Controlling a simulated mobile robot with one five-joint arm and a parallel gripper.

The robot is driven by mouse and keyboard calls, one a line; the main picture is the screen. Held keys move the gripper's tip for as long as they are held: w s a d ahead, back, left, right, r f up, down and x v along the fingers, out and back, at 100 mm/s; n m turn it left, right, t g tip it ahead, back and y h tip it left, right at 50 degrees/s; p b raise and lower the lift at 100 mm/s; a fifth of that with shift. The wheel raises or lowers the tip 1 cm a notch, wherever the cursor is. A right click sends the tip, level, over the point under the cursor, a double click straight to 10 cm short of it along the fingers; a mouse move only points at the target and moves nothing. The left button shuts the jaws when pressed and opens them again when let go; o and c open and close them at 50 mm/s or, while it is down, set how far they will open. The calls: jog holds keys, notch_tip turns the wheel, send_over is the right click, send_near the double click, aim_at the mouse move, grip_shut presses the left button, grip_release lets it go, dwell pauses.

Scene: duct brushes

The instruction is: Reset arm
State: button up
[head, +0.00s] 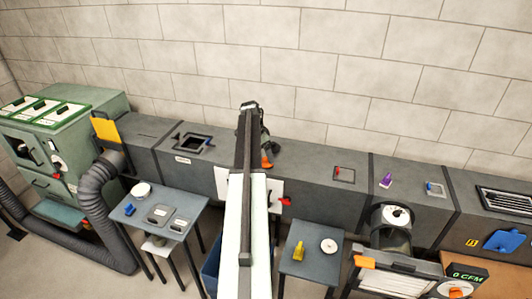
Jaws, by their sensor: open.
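My arm (246,195) reaches from the bottom middle up over the long grey duct (320,190). My gripper (267,152) is at its far end, partly hidden by the arm, above or near the top of the duct. Its jaws are open. An orange piece shows at its lower end; I cannot tell if it is part of the gripper or a thing on the duct. An open hatch (194,144) is in the duct top to the left. A purple object (386,180) stands on the duct to the right.
A small table (180,234) at left holds a white bowl (141,190), a blue item and trays. Another table (296,262) holds a yellow object (298,251) and a white disc (329,245). A green machine (60,150) with a hose (95,190) stands far left. A block wall is behind.

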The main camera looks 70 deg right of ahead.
jog(key=p+v, duration=0.2)
jog(key=v, duration=0.2)
jog(key=shift+r+p, duration=0.1)
jog(key=shift+p, duration=0.2)
